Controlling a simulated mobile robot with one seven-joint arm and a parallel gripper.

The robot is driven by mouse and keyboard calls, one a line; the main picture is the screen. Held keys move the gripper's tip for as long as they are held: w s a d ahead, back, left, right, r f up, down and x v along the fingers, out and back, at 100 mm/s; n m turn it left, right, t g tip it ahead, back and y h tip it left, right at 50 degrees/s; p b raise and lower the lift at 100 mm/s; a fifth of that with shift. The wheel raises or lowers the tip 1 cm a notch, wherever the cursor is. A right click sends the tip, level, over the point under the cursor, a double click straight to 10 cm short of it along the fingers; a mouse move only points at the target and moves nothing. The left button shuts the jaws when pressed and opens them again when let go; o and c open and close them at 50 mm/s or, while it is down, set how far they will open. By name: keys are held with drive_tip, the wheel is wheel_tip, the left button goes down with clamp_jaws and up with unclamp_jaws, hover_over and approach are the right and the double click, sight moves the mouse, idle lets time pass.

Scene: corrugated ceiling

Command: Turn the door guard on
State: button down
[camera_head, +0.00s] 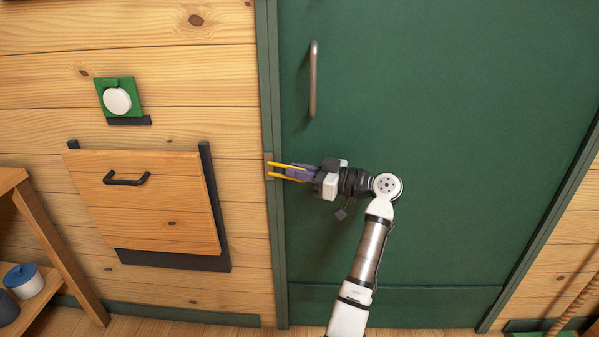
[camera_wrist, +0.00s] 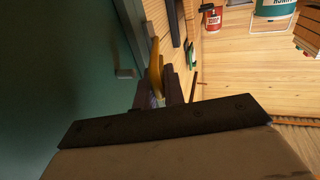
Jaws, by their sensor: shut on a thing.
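The door guard (camera_head: 279,164) is a yellow two-armed bar at the left edge of the green door (camera_head: 450,120). It reaches from a small plate on the door frame across onto the door. My gripper (camera_head: 296,172) comes from the right, in front of the door, and is shut on the guard. In the wrist view the yellow guard (camera_wrist: 155,62) stands up between the dark fingers of my gripper (camera_wrist: 162,88). The fingers hide part of the guard, so its exact angle is hard to tell.
A metal door handle (camera_head: 313,79) is above my gripper. Left on the plank wall are a wooden flap (camera_head: 150,215) with a black handle and a round white knob (camera_head: 117,101) on a green plate. A wooden shelf (camera_head: 60,250) stands at lower left.

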drive_tip(key=shift+a, duration=0.1)
drive_tip(key=c, duration=1.5)
unclamp_jaws()
drive_tip(key=shift+w+a, duration=0.1)
drive_tip(key=v, duration=1.4)
drive_tip(key=shift+c, duration=0.3)
